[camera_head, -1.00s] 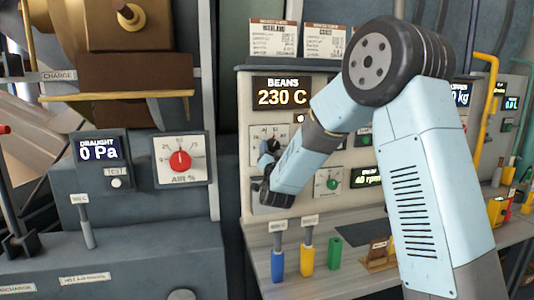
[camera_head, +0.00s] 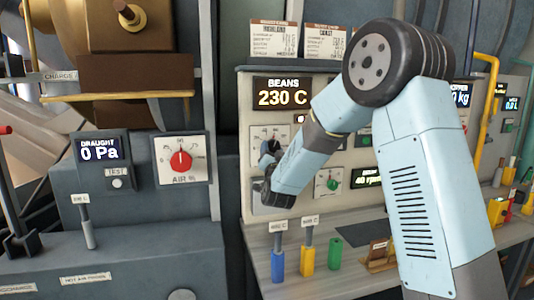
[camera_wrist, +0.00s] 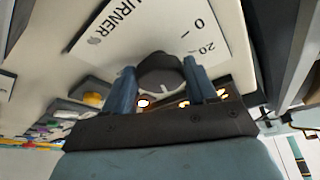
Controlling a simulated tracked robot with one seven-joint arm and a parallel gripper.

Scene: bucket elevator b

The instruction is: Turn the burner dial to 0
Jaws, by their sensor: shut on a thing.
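The burner dial (camera_wrist: 160,72) is a dark round knob on a white scale plate (camera_wrist: 190,32). The wrist view shows part of the word "BURNER" and the marks 0 and 20 on the plate; the rest of the scale is hidden or out of view. My gripper (camera_wrist: 160,88) has one blue finger on each side of the knob and is shut on it. A short pale line shows on the knob, but I cannot tell what value it points at. In the head view my gripper (camera_head: 268,158) covers much of the dial, below the "BEANS 230 C" display (camera_head: 282,94).
A dial with a green centre (camera_head: 332,182) sits right of my gripper. The red AIR % dial (camera_head: 180,160) is on the left panel. Blue and yellow tool handles (camera_head: 307,258) and a green cup (camera_head: 335,252) stand on the shelf below.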

